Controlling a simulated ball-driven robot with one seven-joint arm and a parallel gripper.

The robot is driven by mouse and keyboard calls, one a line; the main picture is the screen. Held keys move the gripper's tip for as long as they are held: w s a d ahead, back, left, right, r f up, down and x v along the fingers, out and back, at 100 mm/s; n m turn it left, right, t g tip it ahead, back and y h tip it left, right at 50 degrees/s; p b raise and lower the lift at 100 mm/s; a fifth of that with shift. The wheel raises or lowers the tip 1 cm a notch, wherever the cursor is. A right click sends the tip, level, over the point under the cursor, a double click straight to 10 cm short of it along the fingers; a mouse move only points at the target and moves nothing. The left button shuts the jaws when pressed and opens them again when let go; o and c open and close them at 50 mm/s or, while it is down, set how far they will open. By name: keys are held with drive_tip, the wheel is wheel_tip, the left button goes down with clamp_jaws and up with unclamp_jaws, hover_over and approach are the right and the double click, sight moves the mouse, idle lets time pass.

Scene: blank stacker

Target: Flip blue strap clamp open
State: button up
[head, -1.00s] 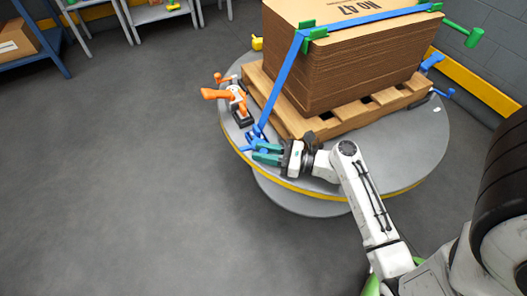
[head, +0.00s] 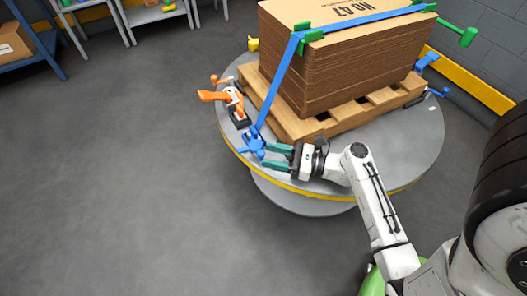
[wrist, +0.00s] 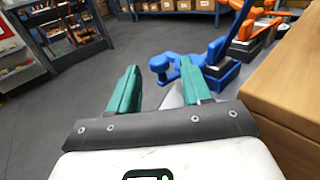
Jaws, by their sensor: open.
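The blue strap clamp (head: 254,145) sits on the near left rim of the round platform, at the lower end of the blue strap (head: 284,78). In the wrist view the clamp (wrist: 218,68) is right of centre, beyond the right finger. Its blue lever with a rounded knob (wrist: 160,64) reaches left, low and roughly level. My gripper (head: 268,156) is open and empty, with its green fingers pointing left just right of the clamp. In the wrist view my gripper (wrist: 158,72) frames the knob beyond its fingertips. Part of the clamp is hidden by the right finger.
An orange clamp (head: 229,97) stands just behind the blue one. A wooden pallet (head: 291,125) with stacked cardboard (head: 330,72) fills the platform (head: 408,158) and stands close to my gripper. The floor (head: 120,190) on the left is clear.

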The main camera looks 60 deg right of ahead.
drive_tip(key=p+v, duration=0.1)
drive_tip(key=v, duration=0.6)
drive_tip(key=shift+d, duration=0.1)
idle(0.4)
